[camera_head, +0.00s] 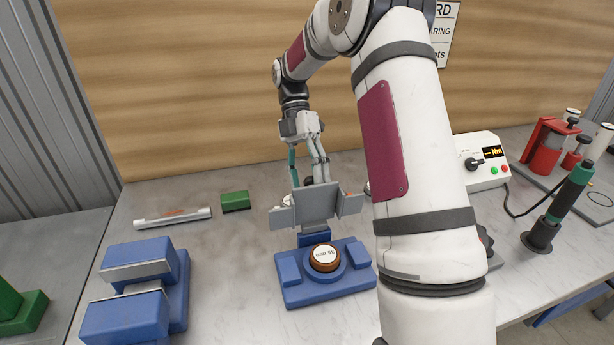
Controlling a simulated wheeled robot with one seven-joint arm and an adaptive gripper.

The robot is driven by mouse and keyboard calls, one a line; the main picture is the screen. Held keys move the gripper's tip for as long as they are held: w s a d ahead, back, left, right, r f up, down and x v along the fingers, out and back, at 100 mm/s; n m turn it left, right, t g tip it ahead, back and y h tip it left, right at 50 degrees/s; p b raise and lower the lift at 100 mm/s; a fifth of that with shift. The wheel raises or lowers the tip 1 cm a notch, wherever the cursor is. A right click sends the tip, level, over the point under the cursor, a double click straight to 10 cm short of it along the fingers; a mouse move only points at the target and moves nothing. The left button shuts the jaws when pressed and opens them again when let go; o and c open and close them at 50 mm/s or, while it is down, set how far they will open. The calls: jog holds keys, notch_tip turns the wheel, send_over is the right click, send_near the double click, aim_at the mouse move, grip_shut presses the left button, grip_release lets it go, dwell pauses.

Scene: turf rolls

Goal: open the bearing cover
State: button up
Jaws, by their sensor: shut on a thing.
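The bearing cover (316,204) is a grey plate with side flaps, standing tilted up at the back of a blue bearing block (328,291). Its underside faces me. A round brown piece with a white printed label (325,255) sits exposed in the block, in front of the cover. My gripper (307,181) reaches down behind the raised cover, with a finger on each side of a small dark part at its top edge. It is shut on the cover there. The fingertips are partly hidden by the plate, so the exact contact does not show.
A blue clamp-like block (132,316) stands at the front left. A silver bar (172,217) and a green block (235,201) lie behind it. A white control box (481,160), a red stand (545,147) and a dark green tool (570,192) are at the right.

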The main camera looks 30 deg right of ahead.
jog(key=v, duration=0.7)
jog(key=shift+w+r, duration=0.15)
jog(key=shift+r, duration=0.05)
dwell(0.7)
